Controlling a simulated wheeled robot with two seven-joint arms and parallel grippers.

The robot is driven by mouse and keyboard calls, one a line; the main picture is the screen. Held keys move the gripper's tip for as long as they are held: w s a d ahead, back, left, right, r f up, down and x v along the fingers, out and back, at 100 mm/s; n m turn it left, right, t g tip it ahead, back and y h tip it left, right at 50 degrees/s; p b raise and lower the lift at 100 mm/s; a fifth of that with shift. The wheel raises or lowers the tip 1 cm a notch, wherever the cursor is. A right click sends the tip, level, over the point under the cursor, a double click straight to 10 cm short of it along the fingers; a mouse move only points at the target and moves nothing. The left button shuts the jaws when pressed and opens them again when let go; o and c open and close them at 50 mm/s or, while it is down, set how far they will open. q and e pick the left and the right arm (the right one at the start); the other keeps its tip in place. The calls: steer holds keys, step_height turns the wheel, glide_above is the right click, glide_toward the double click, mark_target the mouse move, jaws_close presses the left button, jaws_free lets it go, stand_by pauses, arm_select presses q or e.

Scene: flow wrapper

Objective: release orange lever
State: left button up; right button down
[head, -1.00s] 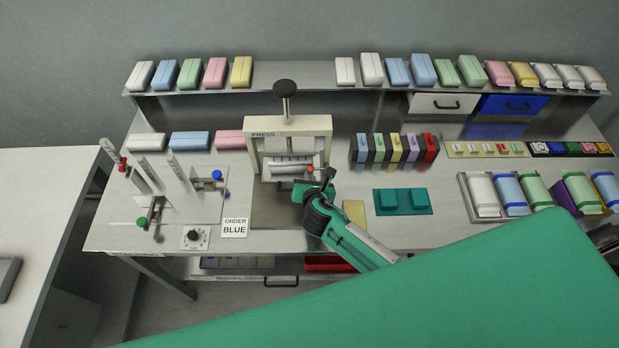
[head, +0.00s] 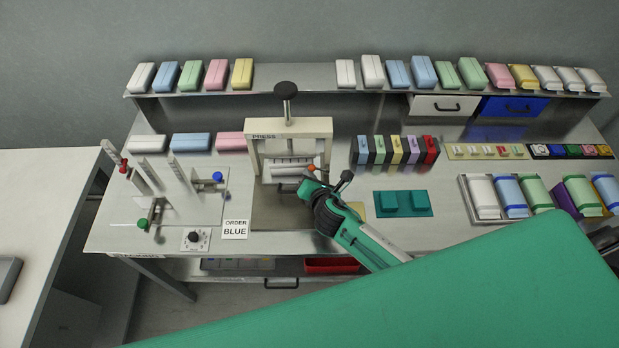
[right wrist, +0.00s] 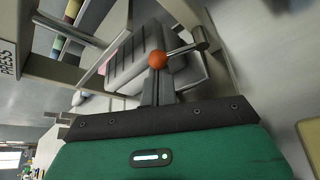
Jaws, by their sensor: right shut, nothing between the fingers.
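The orange lever knob (head: 311,168) is at the front right of the white press (head: 325,135). In the right wrist view the orange ball (right wrist: 157,60) sits on a thin metal rod running to a grey pivot piece. My right gripper (head: 309,179) is just in front of the knob, shut and empty. In the right wrist view its dark fingers (right wrist: 156,90) are together and point at the ball, which overlaps their tips. I cannot tell whether they touch it. A ribbed grey block lies behind the knob. My left gripper is not in view.
The press has a black knob (head: 286,90) on top. A green fixture (head: 403,211) and a row of coloured blocks (head: 397,150) stand to the right. Bare table lies in front of the press.

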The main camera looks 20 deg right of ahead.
steer(key=shift+d+r+m+t+y+b, duration=0.15)
steer(key=shift+r+m+t+y+b, duration=0.25)
steer(key=shift+m, duration=0.3)
steer(key=m+b, duration=0.1)
steer(key=r+m+t+y+b, duration=0.1)
steer(key=shift+s+d+b, duration=0.15)
steer(key=shift+d+b, duration=0.2)
steer(key=shift+s+d+r+m+t+y+b, duration=0.1)
steer(key=shift+d+r+m+t+y+b, duration=0.15)
steer(key=shift+m, duration=0.25)
steer(key=shift+d+r+m+t+y+b, duration=0.15)
steer(key=shift+r+m+y+b, duration=0.15)
steer(key=shift+m, duration=0.2)
steer(key=shift+d+r, duration=0.1)
steer(key=shift+r, duration=0.15)
steer(key=shift+s+d, duration=0.1)
steer(key=shift+d, duration=0.05)
